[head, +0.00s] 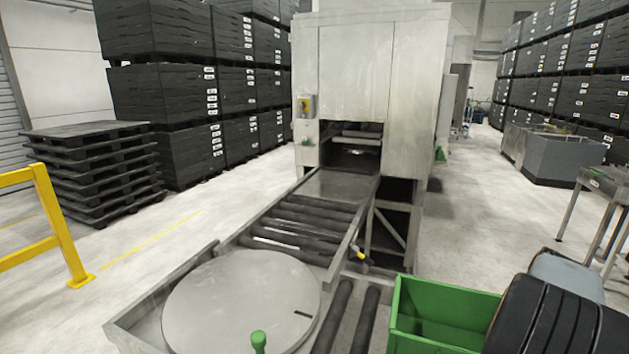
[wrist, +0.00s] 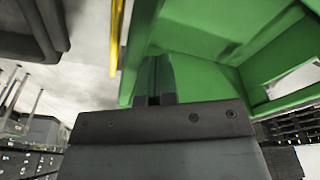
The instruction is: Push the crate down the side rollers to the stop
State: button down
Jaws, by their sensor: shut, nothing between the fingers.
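The green crate (head: 445,292) is at the bottom right in the head view, open at the top, its near part cut off by the frame and my arm. The side rollers (head: 338,312) run beside the turntable and show just left of the crate; what is under the crate is hidden. In the wrist view the green crate (wrist: 205,45) fills the upper right. My gripper (wrist: 153,82) is shut and empty, its fingertips close against the crate in that view; I cannot tell if they touch. My gripper is hidden in the head view. A small yellow-tipped part (head: 358,257) sits near the rollers' far end.
A round turntable (head: 242,300) with a green knob (head: 258,341) fills the lower left. Main rollers (head: 295,226) lead to the steel washer (head: 370,70). A yellow rail (head: 55,225) stands left, a steel table (head: 610,185) right.

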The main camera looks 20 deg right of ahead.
jog(key=shift+s+d, duration=0.35)
jog(key=shift+d, duration=0.05)
jog(key=shift+a, duration=0.1)
notch_tip(320, 180, up, 9)
jog(key=w+a+p, duration=0.1)
jog(key=a+p, duration=0.1)
jog(key=p, duration=0.4)
jog(key=shift+w+a, duration=0.15)
jog(key=shift+w, duration=0.25)
dwell(0.5)
